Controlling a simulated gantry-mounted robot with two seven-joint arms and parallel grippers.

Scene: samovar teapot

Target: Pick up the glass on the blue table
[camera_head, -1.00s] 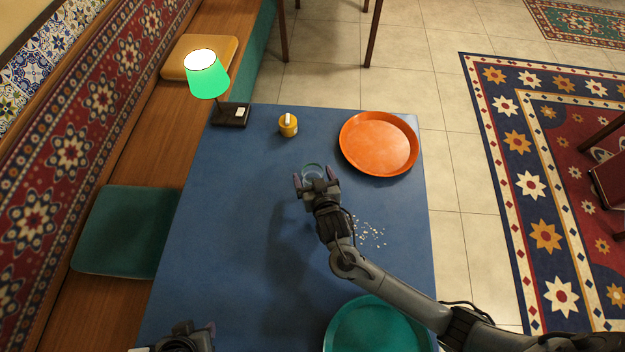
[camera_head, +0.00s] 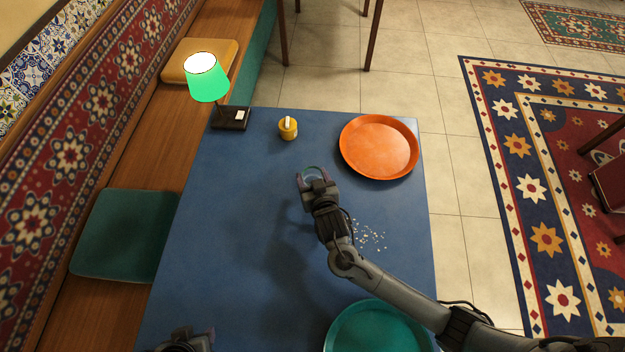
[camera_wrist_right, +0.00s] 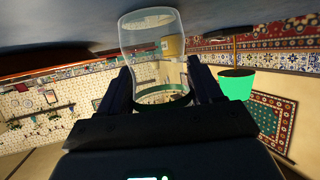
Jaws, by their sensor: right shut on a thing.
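The clear glass (camera_head: 313,172) is at the middle of the blue table (camera_head: 230,215), between the fingers of my right gripper (camera_head: 313,181). In the right wrist view the glass (camera_wrist_right: 153,45) stands between both fingers of the gripper (camera_wrist_right: 160,82), which are closed against its sides. I cannot tell from the head view whether the glass touches the table. My left gripper (camera_head: 188,340) shows only in part at the bottom left edge, and its fingers cannot be made out.
An orange tray (camera_head: 350,165) lies at the far right, a teal tray (camera_head: 335,325) at the near right under my right arm. White bits (camera_head: 370,236) are scattered beside my arm. The table's left side is clear.

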